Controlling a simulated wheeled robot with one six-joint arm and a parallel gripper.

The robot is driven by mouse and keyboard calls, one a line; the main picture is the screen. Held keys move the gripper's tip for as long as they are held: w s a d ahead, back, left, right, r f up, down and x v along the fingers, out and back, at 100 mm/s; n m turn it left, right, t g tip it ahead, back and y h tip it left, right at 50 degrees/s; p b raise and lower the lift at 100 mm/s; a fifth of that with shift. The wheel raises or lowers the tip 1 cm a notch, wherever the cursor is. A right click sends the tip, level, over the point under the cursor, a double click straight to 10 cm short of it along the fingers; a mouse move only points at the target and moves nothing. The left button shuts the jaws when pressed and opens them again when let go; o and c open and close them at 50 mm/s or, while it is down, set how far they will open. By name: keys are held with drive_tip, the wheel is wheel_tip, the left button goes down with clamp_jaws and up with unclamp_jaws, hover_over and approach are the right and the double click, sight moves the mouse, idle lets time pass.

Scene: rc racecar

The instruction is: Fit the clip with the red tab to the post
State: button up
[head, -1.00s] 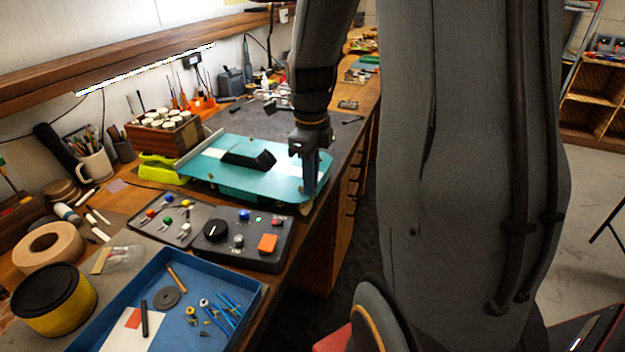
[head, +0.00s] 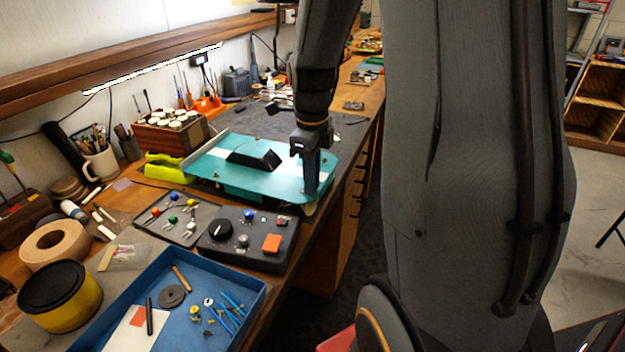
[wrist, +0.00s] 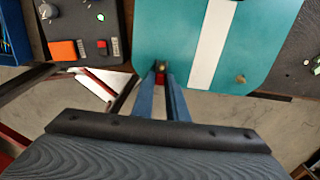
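The teal body shell (head: 228,168) with a white stripe lies on the bench, with a black cockpit on top. It also shows in the wrist view (wrist: 165,35). My gripper (head: 311,191) points down at the shell's near right edge. In the wrist view, my gripper's blue fingers (wrist: 161,76) are closed around a small red tab (wrist: 160,80); the rest of the clip is hidden. A small post (wrist: 161,66) stands right at the fingertips, by the shell's edge. I cannot tell whether the clip is around it or only beside it. Another post (wrist: 240,78) shows at the other corner.
A grey tray (head: 146,222) holds several small colour-topped pieces, one reddish. A dark control box (head: 250,255) with an orange button and a blue bin (head: 255,292) of tools lie nearer. A yellow-green stand (head: 165,168) is beside the shell. Open floor lies beyond the bench edge.

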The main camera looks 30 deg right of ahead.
drive_tip(key=o, duration=0.4)
drive_tip(key=shift+r, duration=0.1)
drive_tip(key=shift+r+b, duration=0.75)
drive_tip(key=shift+r, duration=3.1)
